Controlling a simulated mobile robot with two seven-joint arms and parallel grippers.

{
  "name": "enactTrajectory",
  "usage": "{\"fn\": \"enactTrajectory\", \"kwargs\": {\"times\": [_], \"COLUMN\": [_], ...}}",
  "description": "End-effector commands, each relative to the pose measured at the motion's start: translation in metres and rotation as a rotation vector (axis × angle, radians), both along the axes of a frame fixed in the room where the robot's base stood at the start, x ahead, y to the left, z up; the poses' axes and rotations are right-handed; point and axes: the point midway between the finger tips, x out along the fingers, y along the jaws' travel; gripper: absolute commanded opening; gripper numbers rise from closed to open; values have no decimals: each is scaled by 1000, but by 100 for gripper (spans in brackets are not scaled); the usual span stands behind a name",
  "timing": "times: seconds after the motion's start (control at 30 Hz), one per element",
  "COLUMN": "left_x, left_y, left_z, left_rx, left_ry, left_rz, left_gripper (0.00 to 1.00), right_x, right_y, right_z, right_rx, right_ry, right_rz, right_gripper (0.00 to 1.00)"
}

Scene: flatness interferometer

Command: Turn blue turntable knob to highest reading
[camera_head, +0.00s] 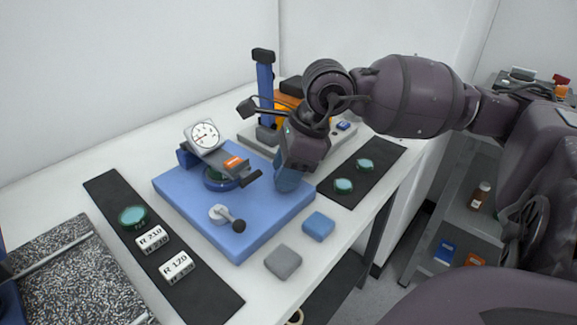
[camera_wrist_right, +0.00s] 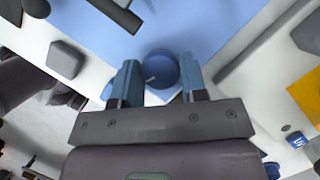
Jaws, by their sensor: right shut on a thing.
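The blue turntable knob (camera_wrist_right: 161,68) is round with a pale mark on its top. It sits at the edge of the blue base plate (camera_head: 195,205). My right gripper (camera_head: 287,182) reaches down over the plate's right corner. In the right wrist view its two blue fingers stand on either side of the knob, shut on it. In the head view the gripper hides the knob. A white dial gauge (camera_head: 204,135) is mounted on the plate above a dark blue round stage (camera_head: 219,179). Its scale is too small to read. My left gripper is not in view.
A white crank with a black ball (camera_head: 238,226) stands at the plate's front. Blue (camera_head: 318,226) and grey (camera_head: 283,262) blocks lie beside the plate. Black strips at left (camera_head: 105,190) and right (camera_head: 372,168) hold green discs. A blue post (camera_head: 265,82) stands behind.

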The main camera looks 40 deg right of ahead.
Motion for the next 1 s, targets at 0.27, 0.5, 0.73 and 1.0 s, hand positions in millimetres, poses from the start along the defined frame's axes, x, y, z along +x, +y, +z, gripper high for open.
{"fn": "enactTrajectory", "kwargs": {"times": [0.27, 0.5, 0.73, 1.0], "left_x": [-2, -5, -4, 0], "left_y": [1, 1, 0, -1], "left_z": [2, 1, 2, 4], "left_rx": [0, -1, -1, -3], "left_ry": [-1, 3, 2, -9], "left_rz": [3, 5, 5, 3], "left_gripper": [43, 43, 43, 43], "right_x": [-2, -2, -2, -2], "right_y": [1, 2, 2, 2], "right_z": [0, -1, -1, -2], "right_rx": [-1, 0, -1, -1], "right_ry": [0, 1, 3, 4], "right_rz": [-258, -462, -608, -696], "right_gripper": [16, 16, 16, 16]}}
